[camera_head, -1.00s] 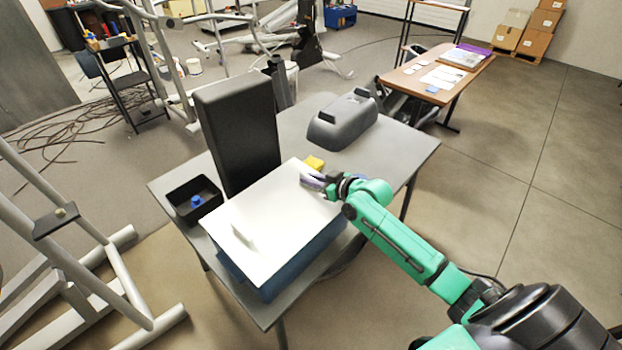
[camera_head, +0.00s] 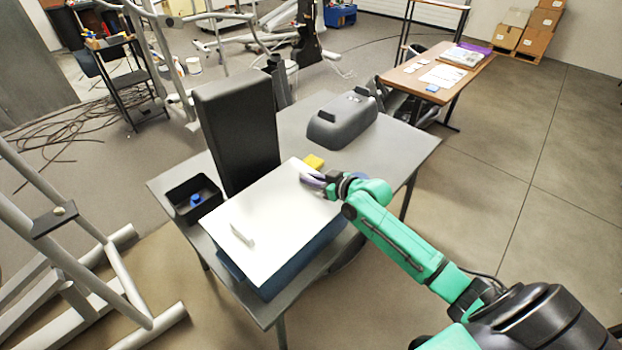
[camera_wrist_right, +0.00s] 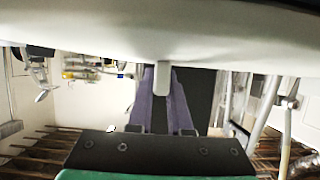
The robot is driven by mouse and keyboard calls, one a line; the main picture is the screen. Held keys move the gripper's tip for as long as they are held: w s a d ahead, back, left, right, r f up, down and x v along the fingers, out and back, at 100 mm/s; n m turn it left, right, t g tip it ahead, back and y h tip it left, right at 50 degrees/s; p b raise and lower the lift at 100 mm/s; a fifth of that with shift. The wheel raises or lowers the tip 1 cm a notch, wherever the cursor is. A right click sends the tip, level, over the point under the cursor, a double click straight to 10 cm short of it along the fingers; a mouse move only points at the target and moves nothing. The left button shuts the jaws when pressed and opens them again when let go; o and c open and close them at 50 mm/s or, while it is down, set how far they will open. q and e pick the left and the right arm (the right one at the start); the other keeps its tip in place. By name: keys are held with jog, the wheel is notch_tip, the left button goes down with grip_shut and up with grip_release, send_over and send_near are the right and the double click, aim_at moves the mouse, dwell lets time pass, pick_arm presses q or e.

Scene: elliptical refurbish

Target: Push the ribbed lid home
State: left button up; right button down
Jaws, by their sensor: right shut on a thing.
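The white lid (camera_head: 272,220) lies over the dark blue box (camera_head: 318,250) on the grey table. A raised white rib (camera_head: 241,234) stands on its near left part. My right gripper (camera_head: 312,178) is at the lid's far right part, its purple fingers shut on a second white rib. In the right wrist view that rib (camera_wrist_right: 162,78) sits between the fingers (camera_wrist_right: 162,105), with the pale lid (camera_wrist_right: 160,40) filling the top. Whether the lid is fully seated cannot be told. My left gripper is not in view.
A tall black pad (camera_head: 238,135) stands behind the lid. A black tray (camera_head: 180,203) with a blue knob is at left. A yellow block (camera_head: 314,162) lies just beyond the gripper, and a grey housing (camera_head: 340,125) sits farther back. The table's right side (camera_head: 400,150) is clear.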

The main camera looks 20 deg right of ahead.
jog(key=shift+f+b, duration=0.3)
jog(key=shift+f, duration=0.1)
dwell(0.4)
jog(key=c, duration=0.8)
grip_release()
jog(key=shift+o, duration=0.2)
jog(key=shift+s, duration=0.1)
jog(key=v, duration=1.4)
jog(key=shift+s, duration=0.2)
jog(key=shift+d+r, duration=0.1)
